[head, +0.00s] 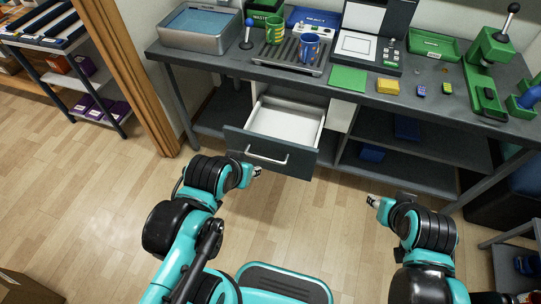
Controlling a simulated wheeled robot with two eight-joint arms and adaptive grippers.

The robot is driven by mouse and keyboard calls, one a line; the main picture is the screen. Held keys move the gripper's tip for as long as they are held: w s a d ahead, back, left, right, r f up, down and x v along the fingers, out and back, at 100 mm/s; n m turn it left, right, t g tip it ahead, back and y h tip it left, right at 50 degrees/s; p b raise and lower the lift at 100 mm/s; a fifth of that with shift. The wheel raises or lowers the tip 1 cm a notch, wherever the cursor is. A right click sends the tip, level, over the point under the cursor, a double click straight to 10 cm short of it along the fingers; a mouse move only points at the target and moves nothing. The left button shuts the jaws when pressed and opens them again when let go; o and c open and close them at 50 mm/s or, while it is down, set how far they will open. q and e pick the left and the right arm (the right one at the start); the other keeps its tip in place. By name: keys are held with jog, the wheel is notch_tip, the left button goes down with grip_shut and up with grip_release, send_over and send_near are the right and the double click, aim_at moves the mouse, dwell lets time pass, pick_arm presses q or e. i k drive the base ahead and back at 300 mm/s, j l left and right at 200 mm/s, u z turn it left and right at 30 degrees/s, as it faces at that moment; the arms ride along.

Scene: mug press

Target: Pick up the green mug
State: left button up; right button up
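The green mug (274,31) stands upright on a dark slatted rack (262,55) on the workbench. A blue mug (309,48) with a coloured pattern stands on the same rack, just right of it and nearer to me. My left gripper (257,171) is low in front of the bench, beside the open drawer's handle and well away from the mugs. My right gripper (372,201) is in front of the bench at the right, over the floor. Both grippers are small and side-on, so their finger gaps are unclear.
A drawer (285,125) stands open and empty below the rack. On the bench are a grey basin (200,28), a joystick lever (247,36), a press machine (370,45), a green mat (348,78), a yellow block (387,86) and a green lever press (488,60). Floor in front is clear.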

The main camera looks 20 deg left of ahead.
aim_at(273, 33)
jog(key=z, duration=0.3)
jog(key=i+j+z, duration=0.1)
jog(key=j+z, duration=0.25)
jog(key=z, duration=0.15)
jog(key=j+z, duration=0.75)
jog(key=z, duration=0.2)
jog(key=i+j, duration=0.05)
